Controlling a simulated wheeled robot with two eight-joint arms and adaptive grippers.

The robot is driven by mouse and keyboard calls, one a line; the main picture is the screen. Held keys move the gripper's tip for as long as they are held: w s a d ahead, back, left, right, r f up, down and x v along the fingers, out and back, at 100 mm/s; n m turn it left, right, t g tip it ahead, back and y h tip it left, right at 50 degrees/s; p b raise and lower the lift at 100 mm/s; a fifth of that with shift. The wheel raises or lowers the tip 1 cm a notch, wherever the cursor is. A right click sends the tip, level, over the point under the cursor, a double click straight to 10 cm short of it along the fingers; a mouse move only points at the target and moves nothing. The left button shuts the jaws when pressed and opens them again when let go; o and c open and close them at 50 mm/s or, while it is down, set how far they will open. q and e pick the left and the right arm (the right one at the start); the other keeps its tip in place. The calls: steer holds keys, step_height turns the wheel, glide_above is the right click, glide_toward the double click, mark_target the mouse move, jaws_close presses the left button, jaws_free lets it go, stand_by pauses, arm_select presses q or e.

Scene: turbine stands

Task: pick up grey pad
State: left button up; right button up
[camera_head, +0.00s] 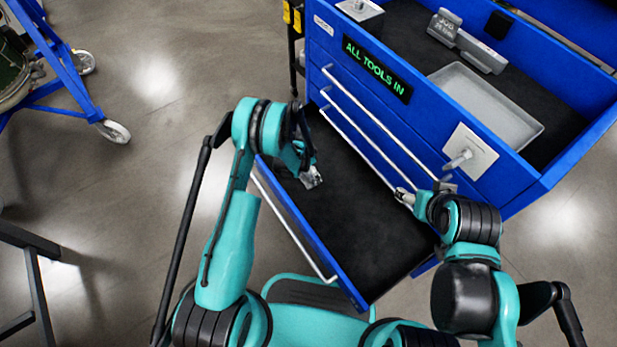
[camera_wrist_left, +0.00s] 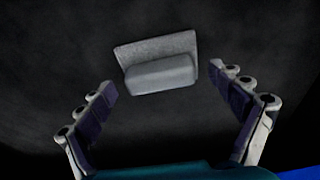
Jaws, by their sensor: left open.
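The grey pad (camera_wrist_left: 158,73) lies on the dark drawer floor in the left wrist view. It has a flat speckled plate with a smooth rounded grey block along its near side. My left gripper (camera_head: 312,178) is over the open drawer (camera_head: 350,225). Its fingers are spread wide on either side of the pad in the wrist view, short of it and with nothing between them. In the head view I cannot make out the pad apart from the left gripper. My right gripper (camera_head: 404,196) is at the drawer's right side, its jaws too small to read.
The blue tool cabinet (camera_head: 425,115) stands behind the drawer, with closed drawer handles and a lit "ALL TOOLS IN" sign (camera_head: 377,68). On its top are a grey tray (camera_head: 530,128) and a grey jig (camera_head: 468,45). A wheeled blue frame (camera_head: 75,80) stands far left.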

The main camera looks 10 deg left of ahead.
arm_select(q)
steer(key=shift+w+f, duration=0.1)
steer(key=shift+f, duration=0.45)
steer(key=shift+r, duration=0.1)
steer(key=c, duration=1.7)
step_height(320, 180, up, 4)
steer(key=shift+r+p, duration=0.15)
steer(key=shift+p, duration=1.05)
steer(key=d+r+p, duration=0.1)
steer(key=d+r, duration=0.1)
steer(key=d, duration=0.2)
steer(key=s+d+r+p, duration=0.1)
steer(key=d+r, duration=0.1)
steer(key=d, duration=0.1)
steer(key=d+r+p, duration=0.1)
steer(key=d+r, duration=0.1)
steer(key=d, duration=0.2)
steer(key=shift+s+d+r+p, duration=0.25)
steer(key=shift+d+r+p, duration=0.1)
